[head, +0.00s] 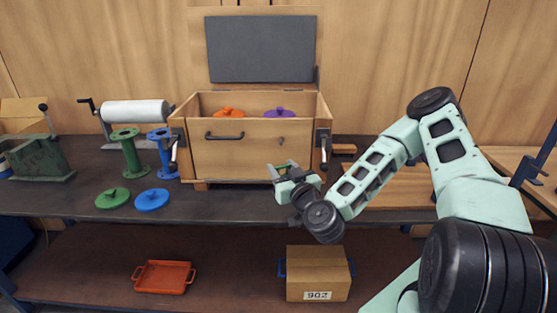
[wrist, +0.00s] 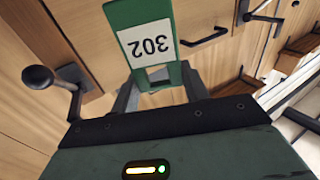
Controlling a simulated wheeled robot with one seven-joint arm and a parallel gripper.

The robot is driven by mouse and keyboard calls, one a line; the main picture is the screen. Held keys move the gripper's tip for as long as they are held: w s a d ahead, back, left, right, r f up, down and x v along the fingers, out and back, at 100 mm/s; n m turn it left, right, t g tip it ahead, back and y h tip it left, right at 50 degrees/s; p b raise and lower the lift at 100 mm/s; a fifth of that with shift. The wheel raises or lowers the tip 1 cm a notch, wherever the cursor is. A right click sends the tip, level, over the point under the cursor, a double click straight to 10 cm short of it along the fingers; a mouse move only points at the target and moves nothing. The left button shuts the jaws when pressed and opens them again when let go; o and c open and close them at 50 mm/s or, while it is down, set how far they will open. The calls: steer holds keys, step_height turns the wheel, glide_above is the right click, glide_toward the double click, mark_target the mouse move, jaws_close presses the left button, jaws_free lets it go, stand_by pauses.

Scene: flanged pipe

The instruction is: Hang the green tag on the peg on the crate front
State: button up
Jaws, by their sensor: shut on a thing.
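My gripper (head: 283,169) is in front of the crate's front, low and right of centre in the head view. It is shut on the green tag, which is small in the head view. In the wrist view the green tag (wrist: 125,16) stands out beyond my gripper (wrist: 160,82), with a white label reading 302 upside down. The crate (head: 215,160) has a small peg (head: 281,141) on its front, right of the dark handle (head: 225,136). The tag appears below the peg and apart from it in the head view. I cannot make out the peg in the wrist view.
The crate's lid (head: 260,48) is open, with an orange lid (head: 228,112) and a purple lid (head: 279,113) inside. Dark latches flank the front, the right one (head: 323,143) close to my gripper. Green (head: 131,152) and blue spools stand left.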

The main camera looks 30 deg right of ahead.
steer(key=r, duration=0.3)
steer(key=shift+w+a+r, duration=0.15)
steer(key=shift+w+r, duration=0.1)
steer(key=shift+r, duration=0.1)
steer(key=shift+w+d+f+b, duration=0.1)
steer(key=shift+w+d+f, duration=0.05)
steer(key=shift+w+d, duration=1.15)
steer(key=shift+w+d+f+b, duration=0.1)
steer(key=shift+w+d, duration=0.7)
steer(key=shift+w, duration=1)
steer(key=shift+w+d+f+b, duration=0.1)
steer(key=shift+w+d+f, duration=0.05)
steer(key=shift+w+d, duration=1.15)
steer(key=shift+w+a, duration=0.15)
steer(key=shift+w, duration=0.2)
